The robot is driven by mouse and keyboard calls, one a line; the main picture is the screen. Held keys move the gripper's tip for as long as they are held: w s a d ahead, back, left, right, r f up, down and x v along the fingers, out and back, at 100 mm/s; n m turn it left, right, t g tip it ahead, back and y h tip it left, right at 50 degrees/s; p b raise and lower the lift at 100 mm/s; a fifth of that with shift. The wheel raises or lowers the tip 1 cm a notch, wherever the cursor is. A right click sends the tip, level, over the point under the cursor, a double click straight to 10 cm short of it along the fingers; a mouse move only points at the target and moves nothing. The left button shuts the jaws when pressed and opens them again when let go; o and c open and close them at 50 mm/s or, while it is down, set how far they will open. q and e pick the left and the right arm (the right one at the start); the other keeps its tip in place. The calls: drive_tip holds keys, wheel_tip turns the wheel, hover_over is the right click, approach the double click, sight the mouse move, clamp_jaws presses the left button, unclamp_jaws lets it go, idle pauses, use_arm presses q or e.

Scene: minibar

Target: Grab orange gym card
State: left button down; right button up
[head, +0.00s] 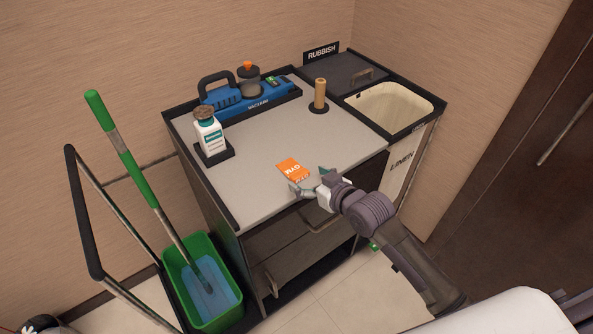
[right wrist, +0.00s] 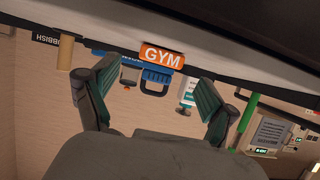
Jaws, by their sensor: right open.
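The orange gym card (head: 292,169) with white "GYM" lettering lies on the grey top of the cart near its front edge. It also shows in the right wrist view (right wrist: 162,57), between and beyond the fingertips. My right gripper (head: 309,180) is open at the front edge of the cart top, its fingers spread just in front of the card. In the right wrist view the two green-padded fingers (right wrist: 157,75) are apart, with nothing between them. I see no contact with the card. My left gripper is not in view.
On the cart (head: 255,190) stand a blue vacuum (head: 255,104), a white bottle (head: 210,136) and a wooden cylinder (head: 320,95). A linen bin (head: 392,108) is at right. A green bucket (head: 203,290) with a mop is at left. The top around the card is clear.

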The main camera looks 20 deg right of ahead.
sight(301, 174)
drive_tip(key=x, duration=0.3)
drive_tip(key=shift+w+f, duration=0.15)
drive_tip(key=shift+w, duration=0.05)
drive_tip(key=shift+s, duration=0.1)
drive_tip(key=shift+c, duration=0.3)
drive_tip(key=c, duration=0.9)
